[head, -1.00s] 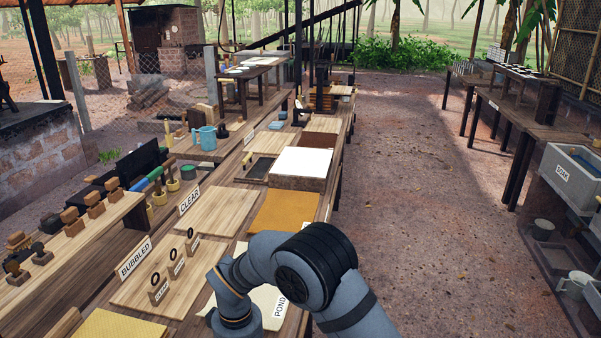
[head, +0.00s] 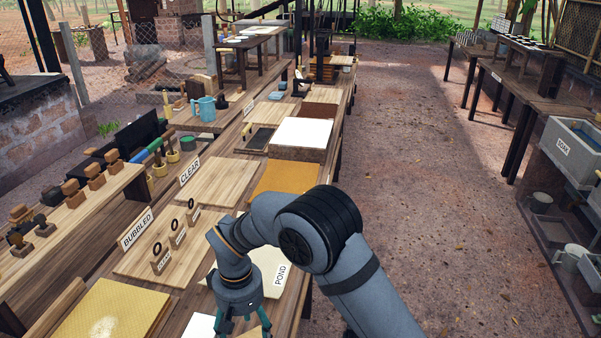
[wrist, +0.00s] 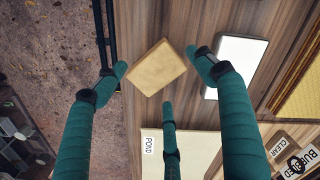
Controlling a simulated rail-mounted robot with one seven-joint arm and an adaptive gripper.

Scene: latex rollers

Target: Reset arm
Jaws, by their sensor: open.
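My gripper (head: 241,327) hangs over the near end of the long wooden bench (head: 287,318), its teal fingers cut by the lower edge of the head view. In the wrist view my gripper (wrist: 160,78) shows three teal fingers spread apart, with nothing seen held. A small tan rectangular pad (wrist: 157,67) shows between the fingertips in the picture; the height gap to it is unclear. A pale board with a POND label (head: 268,268) lies just beyond my gripper; it also shows in the wrist view (wrist: 197,150).
A white sheet (wrist: 238,62) and a yellow textured sheet (head: 112,305) lie near the gripper. Ring-topped CLEAR markers (head: 161,258) stand on a board left of my arm. A shelf of wooden stamps (head: 75,190) runs at left. The dirt aisle (head: 420,190) at right is clear.

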